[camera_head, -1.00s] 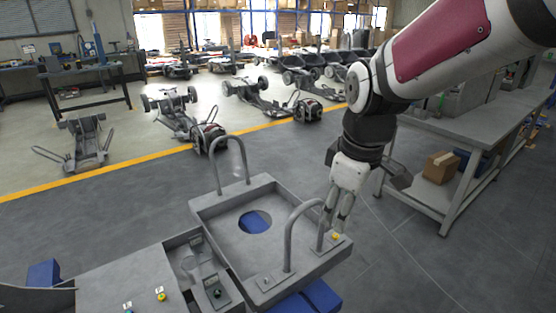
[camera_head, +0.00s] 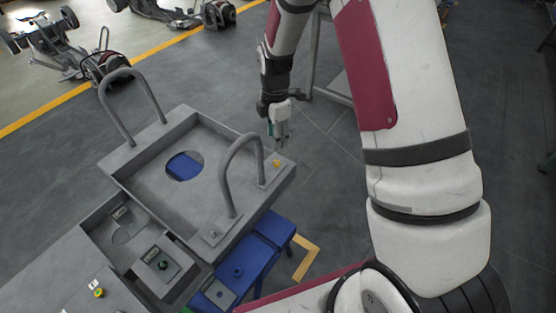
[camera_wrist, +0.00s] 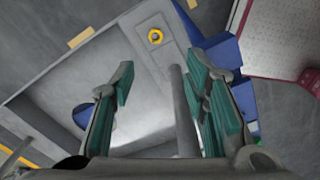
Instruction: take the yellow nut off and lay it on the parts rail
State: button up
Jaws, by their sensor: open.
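The yellow nut (camera_head: 277,163) sits on the corner pad of a grey tray (camera_head: 150,165), beside the foot of the right-hand hoop handle (camera_head: 232,165). In the wrist view the nut (camera_wrist: 155,37) is a yellow ring around a grey centre, beyond the fingertips. My gripper (camera_head: 279,140) hangs close to that corner, apart from the nut. I cannot tell which part is the parts rail.
A second hoop handle (camera_head: 132,105) stands at the tray's far left. Blue blocks (camera_head: 255,250) lie below the tray's right side. The floor right of the tray is clear.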

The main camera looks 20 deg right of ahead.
send_over(275, 165)
notch_tip(275, 165, down, 7)
jog(key=shift+d+r, duration=0.15)
jog(key=f, duration=0.5)
jog(key=shift+w, duration=0.35)
grip_shut()
